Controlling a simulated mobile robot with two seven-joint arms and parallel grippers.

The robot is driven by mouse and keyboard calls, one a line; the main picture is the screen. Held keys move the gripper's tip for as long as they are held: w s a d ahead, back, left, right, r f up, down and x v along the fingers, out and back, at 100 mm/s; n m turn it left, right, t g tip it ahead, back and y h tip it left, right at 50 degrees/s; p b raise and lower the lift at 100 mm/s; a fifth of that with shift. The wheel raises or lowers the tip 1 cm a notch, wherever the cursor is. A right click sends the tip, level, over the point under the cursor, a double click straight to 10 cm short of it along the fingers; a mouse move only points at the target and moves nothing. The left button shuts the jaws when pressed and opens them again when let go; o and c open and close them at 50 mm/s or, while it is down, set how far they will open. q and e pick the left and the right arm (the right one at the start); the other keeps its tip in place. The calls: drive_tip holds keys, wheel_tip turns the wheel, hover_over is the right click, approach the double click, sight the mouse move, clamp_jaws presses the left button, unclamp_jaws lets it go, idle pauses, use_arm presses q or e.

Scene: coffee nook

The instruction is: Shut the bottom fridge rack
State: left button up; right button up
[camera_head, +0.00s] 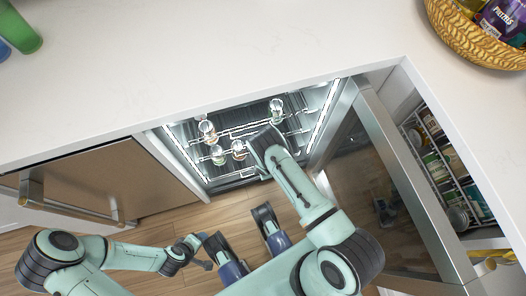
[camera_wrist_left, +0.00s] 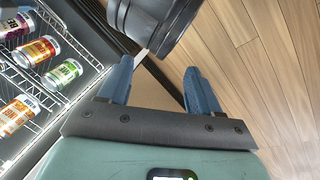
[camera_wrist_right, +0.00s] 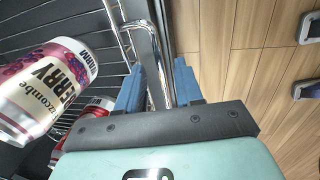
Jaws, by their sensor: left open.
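The open fridge (camera_head: 186,163) has wire racks with several cans (camera_head: 217,154); which rack is the bottom one is hard to tell from above. In the left wrist view a wire rack (camera_wrist_left: 62,76) holds cans, at the left. My left gripper (camera_wrist_left: 160,80) is open and empty over the floor, outside the fridge. My right forearm reaches into the fridge and hides its gripper in the head view. In the right wrist view a chrome rack rail (camera_wrist_right: 150,45) runs between the fingers of my right gripper (camera_wrist_right: 159,68); whether they press on it is unclear. A berry can (camera_wrist_right: 45,85) lies close by.
The white counter (camera_head: 200,60) overhangs the fridge. A brown panel with a handle (camera_head: 75,213) is at the left. Wooden floor (camera_head: 160,230) lies in front.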

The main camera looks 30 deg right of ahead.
use_arm(q)
drive_tip(key=s+d+r+g+h+p, duration=0.1)
drive_tip(key=s+d+r+g+p, duration=0.1)
drive_tip(key=s+d+r+p, duration=0.1)
drive_tip(key=s+r+p, duration=0.1)
drive_tip(key=s+r, duration=0.1)
drive_tip(key=s, duration=0.1)
drive_tip(key=shift+s, duration=0.2)
use_arm(e)
wheel_tip(320, 180, up, 13)
drive_tip(key=s, duration=0.2)
drive_tip(key=shift+s+a, duration=0.25)
drive_tip(key=shift+a, duration=0.05)
use_arm(q)
drive_tip(key=shift+r, duration=0.1)
